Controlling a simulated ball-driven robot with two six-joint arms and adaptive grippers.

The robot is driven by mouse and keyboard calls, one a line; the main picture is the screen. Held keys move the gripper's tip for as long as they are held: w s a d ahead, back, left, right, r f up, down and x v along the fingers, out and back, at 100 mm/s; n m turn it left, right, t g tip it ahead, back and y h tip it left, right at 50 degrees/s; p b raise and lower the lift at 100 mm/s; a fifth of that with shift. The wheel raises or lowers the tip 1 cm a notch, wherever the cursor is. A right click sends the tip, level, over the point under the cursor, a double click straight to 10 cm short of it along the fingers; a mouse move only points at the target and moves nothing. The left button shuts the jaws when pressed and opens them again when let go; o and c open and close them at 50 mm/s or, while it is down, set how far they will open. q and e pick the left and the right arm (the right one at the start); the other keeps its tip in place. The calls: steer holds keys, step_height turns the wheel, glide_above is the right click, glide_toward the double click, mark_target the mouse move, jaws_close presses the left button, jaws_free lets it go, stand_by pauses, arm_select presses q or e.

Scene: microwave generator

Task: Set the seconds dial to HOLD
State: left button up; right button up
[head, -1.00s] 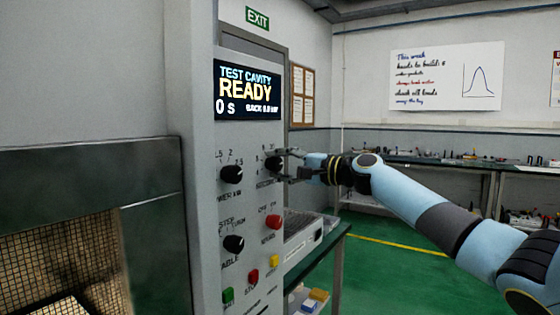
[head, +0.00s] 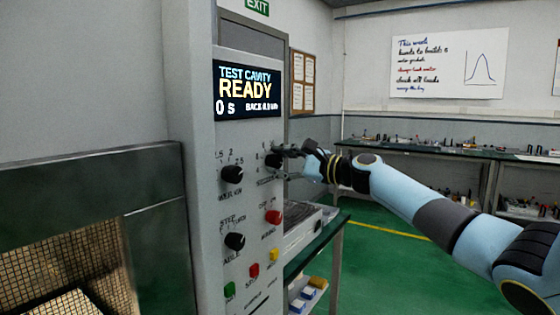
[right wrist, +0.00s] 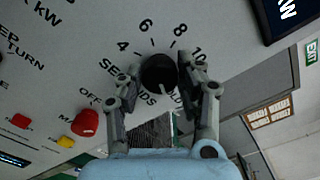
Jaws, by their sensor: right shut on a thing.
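The seconds dial (head: 273,160) is a black round knob at the upper right of the control panel. In the right wrist view the seconds dial (right wrist: 157,72) has 4, 6, 8 and 10 around it, and a partly covered word ending in "OLD" beyond the 10. Its white mark (right wrist: 163,89) points down in that view, towards the gripper's palm. My right gripper (head: 284,160) is shut on the dial; in the wrist view its fingers (right wrist: 160,75) are on either side of the knob. My left gripper is not in view.
The display (head: 248,90) reads "TEST CAVITY READY" and 0 s. The power dial (head: 232,174), another black dial (head: 235,241) and a red knob (head: 273,217) are close by. A green-topped bench (head: 325,240) stands right of the panel.

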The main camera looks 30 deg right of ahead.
steer(key=shift+f, duration=0.1)
steer(key=o, duration=1.1)
steer(key=shift+o, duration=0.2)
steer(key=shift+s+d, duration=0.1)
steer(key=shift+s, duration=0.05)
steer(key=v, duration=1.1)
steer(key=shift+s+d, duration=0.15)
steer(key=shift+s, duration=0.15)
